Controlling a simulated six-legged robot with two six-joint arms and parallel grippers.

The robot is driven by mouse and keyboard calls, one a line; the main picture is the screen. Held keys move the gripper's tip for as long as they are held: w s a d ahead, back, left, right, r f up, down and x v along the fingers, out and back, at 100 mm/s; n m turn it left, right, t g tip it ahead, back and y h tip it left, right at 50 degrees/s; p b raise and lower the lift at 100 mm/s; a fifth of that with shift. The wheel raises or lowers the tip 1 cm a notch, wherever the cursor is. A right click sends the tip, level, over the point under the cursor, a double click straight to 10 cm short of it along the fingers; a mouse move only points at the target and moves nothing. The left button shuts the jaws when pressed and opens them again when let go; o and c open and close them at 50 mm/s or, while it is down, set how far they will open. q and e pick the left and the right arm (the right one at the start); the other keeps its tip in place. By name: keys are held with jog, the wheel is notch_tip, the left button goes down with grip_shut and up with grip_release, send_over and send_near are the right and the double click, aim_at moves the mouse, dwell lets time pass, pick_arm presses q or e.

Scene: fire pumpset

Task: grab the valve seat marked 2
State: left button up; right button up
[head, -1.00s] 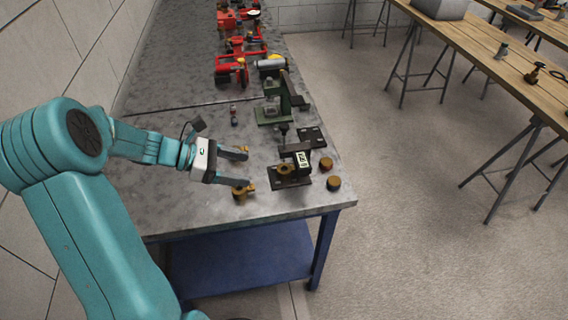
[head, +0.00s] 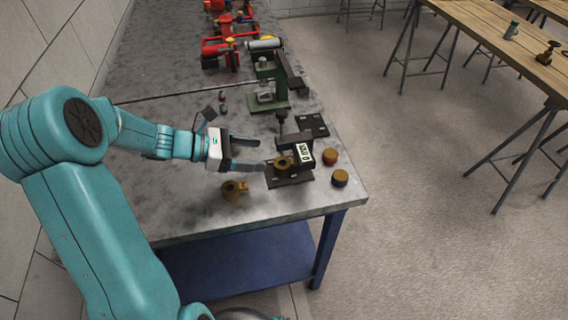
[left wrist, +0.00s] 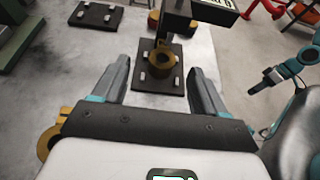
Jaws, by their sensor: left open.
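A brass ring (head: 284,163) sits on a black plate with pale pegs (head: 290,180), under a dark post with a small white display. The ring (left wrist: 161,64) also shows in the left wrist view, ahead of and between the fingers. My left gripper (head: 259,153) is open and empty, just left of this plate. A second brass piece (head: 234,190) lies on the table below the gripper. Two brass-topped cylinders, one (head: 330,157) behind the other (head: 340,178), stand right of the plate. I cannot read a 2 on any piece. My right gripper (left wrist: 258,88) appears small and unclear in the wrist view.
A green press (head: 268,95) stands behind the plate on the grey table (head: 190,215). Another black plate (head: 312,124) lies beside it. Red pipe fittings (head: 226,50) are farther back. The table's front left is mostly clear.

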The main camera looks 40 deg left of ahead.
aim_at(289, 161)
pick_arm(q)
jog(key=x, duration=0.3)
jog(key=shift+d, duration=0.25)
jog(key=x, duration=0.6)
jog(key=shift+d+f, duration=0.1)
jog(key=shift+f, duration=0.3)
jog(key=shift+r, duration=0.1)
jog(key=c, duration=1.3)
